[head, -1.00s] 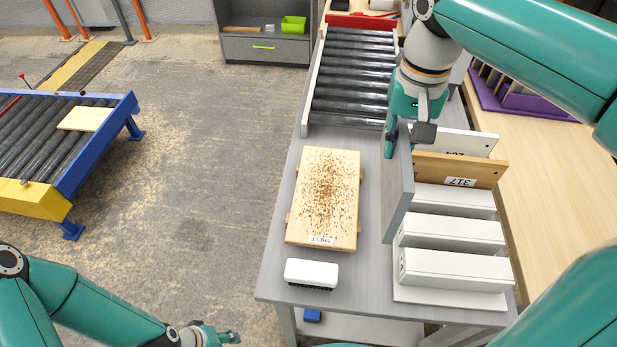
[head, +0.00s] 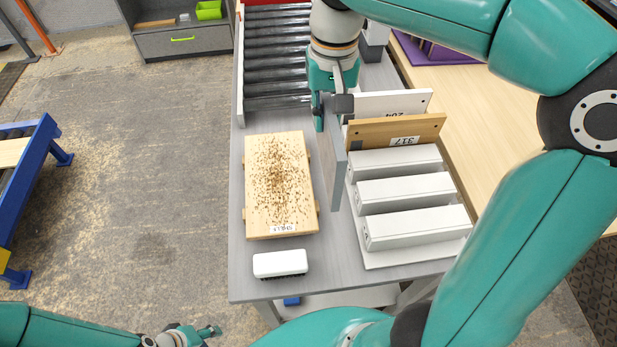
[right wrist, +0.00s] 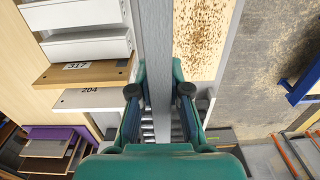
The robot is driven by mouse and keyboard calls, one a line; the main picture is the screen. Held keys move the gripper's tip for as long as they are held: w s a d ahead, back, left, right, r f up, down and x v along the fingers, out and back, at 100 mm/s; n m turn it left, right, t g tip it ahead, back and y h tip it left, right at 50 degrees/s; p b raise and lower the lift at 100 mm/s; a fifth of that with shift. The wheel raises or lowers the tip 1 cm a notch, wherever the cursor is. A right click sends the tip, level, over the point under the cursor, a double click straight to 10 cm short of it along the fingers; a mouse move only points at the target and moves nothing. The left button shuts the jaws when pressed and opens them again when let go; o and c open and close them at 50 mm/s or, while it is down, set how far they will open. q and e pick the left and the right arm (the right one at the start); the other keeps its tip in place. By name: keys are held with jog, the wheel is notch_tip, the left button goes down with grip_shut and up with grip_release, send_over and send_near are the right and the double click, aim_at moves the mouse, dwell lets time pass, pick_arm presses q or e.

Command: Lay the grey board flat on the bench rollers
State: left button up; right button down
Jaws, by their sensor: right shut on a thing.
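The grey board (head: 336,170) is upright, edge toward me, between the speckled wooden board and the white slotted rack. My right gripper (head: 333,104) is shut on the far part of the board. In the right wrist view the gripper's fingers (right wrist: 160,95) stand on both sides of the grey board (right wrist: 153,50). The bench rollers (head: 278,62) are dark cylinders at the far end of the grey bench (head: 240,270), beyond the gripper, and their right side is partly hidden by my arm. My left gripper (head: 190,335) is low at the left, away from the bench; its fingers are too small to judge.
A speckled wooden board (head: 280,185) lies on the bench, with a white brush (head: 280,263) in front. The white rack (head: 370,248) holds a brown board (head: 395,131) and a white board (head: 395,102), both upright. A blue-framed conveyor (head: 35,185) stands at the left.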

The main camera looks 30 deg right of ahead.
notch_tip(320, 180, down, 18)
jog(key=shift+r+p, duration=0.15)
jog(key=shift+p, duration=0.3)
jog(key=shift+f, duration=0.2)
jog(key=c, duration=1.1)
grip_release()
jog(key=shift+r, duration=0.1)
jog(key=shift+c, duration=0.2)
